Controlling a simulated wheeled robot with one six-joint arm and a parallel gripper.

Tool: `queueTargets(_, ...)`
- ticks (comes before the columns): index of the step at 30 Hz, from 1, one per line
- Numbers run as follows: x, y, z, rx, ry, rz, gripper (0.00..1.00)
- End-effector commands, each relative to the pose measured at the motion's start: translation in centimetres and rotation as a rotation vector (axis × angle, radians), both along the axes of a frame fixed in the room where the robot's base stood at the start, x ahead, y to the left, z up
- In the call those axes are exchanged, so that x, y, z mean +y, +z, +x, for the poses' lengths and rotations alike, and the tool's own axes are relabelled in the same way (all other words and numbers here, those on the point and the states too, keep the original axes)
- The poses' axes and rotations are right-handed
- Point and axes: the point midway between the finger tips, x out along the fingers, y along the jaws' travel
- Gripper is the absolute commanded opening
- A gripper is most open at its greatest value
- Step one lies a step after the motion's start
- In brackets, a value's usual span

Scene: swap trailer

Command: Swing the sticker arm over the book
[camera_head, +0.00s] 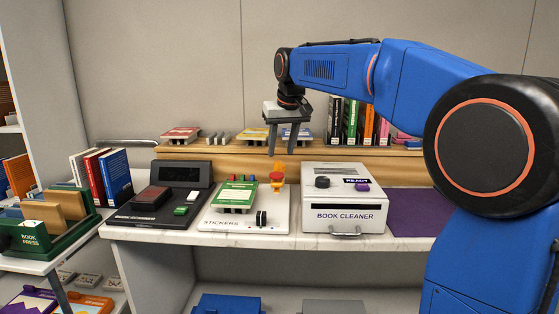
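The sticker station (216,224), a white base marked STICKERS, sits on the counter. A green book (235,197) lies flat on it. The sticker arm, an orange piece with a red round head (277,177), stands at the station's right rear corner, beside the book and not over it. A small black knob (261,218) is at the station's front. My gripper (281,151) points down above and behind the orange piece. Its two grey fingers are apart with nothing between them, and it appears clear of the sticker arm.
A white book cleaner (345,212) stands close on the right, a black scanner-like device (160,205) on the left. Books stand on the wooden back shelf (225,154). A green book press (40,238) is far left. A purple mat (415,212) is clear.

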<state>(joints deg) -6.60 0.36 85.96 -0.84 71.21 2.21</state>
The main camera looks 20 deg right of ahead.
Motion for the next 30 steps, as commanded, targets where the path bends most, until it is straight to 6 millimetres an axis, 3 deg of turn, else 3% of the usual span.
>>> queueTargets(9, 0.1, -3.9, 1.6, 0.002, 0.0, 0.0, 0.39)
queueTargets(22, 0.1, -4.7, 1.9, 0.0, 0.0, 0.0, 0.39)
queueTargets(27, 0.1, -4.7, 1.9, 0.0, 0.0, 0.0, 0.01)
queueTargets(30, 0.1, -4.7, 1.9, 0.0, 0.0, 0.0, 0.0)
